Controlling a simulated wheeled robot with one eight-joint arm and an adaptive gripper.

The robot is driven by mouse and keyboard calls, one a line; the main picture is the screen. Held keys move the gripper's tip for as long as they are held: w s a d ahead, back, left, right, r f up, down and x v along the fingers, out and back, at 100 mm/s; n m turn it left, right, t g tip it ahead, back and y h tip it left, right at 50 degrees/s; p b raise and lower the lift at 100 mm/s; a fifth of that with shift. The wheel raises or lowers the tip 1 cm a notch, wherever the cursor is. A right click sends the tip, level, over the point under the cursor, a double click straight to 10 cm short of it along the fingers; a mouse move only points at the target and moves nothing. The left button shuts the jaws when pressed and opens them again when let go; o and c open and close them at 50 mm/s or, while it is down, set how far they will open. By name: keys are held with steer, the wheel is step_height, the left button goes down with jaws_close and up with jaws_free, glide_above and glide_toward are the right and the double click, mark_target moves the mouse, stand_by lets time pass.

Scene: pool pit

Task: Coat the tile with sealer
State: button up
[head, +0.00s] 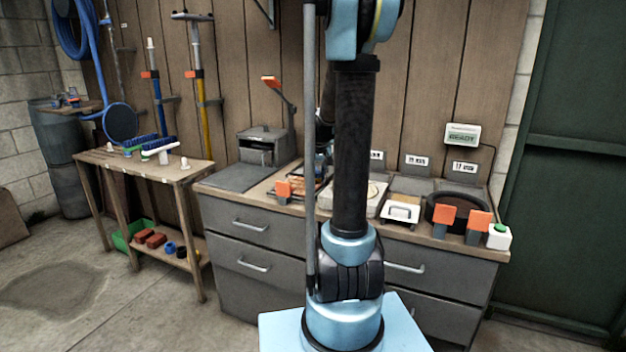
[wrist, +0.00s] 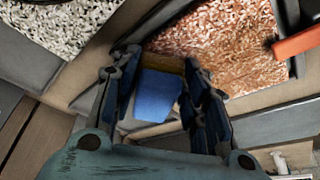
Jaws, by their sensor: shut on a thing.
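My gripper (wrist: 160,62) is shut on a blue block-like thing (wrist: 157,94) with a yellow-brown strip at its far end, perhaps an applicator. A reddish-brown mottled surface (wrist: 225,45), perhaps the tile, lies just beyond the fingertips in the wrist view. I cannot tell whether the blue thing touches it. In the head view a brown patch (head: 312,184) shows on the bench beside my arm. My arm hides much of that spot and the gripper's tips. A white bottle with a green cap (head: 498,237), perhaps sealer, stands at the bench's right end.
A black-and-white speckled surface (wrist: 62,22) lies at the wrist view's upper left. An orange tab (wrist: 298,42) sticks in at the right. A wooden side table (head: 115,167) stands left.

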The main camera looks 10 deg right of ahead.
mark_target(316, 170)
steer(key=shift+w+d, duration=0.45)
steer(key=shift+w, duration=0.1)
steer(key=shift+r, duration=3)
steer(key=shift+r, duration=0.1)
steer(key=shift+r, duration=1.4)
steer(key=shift+a, duration=0.1)
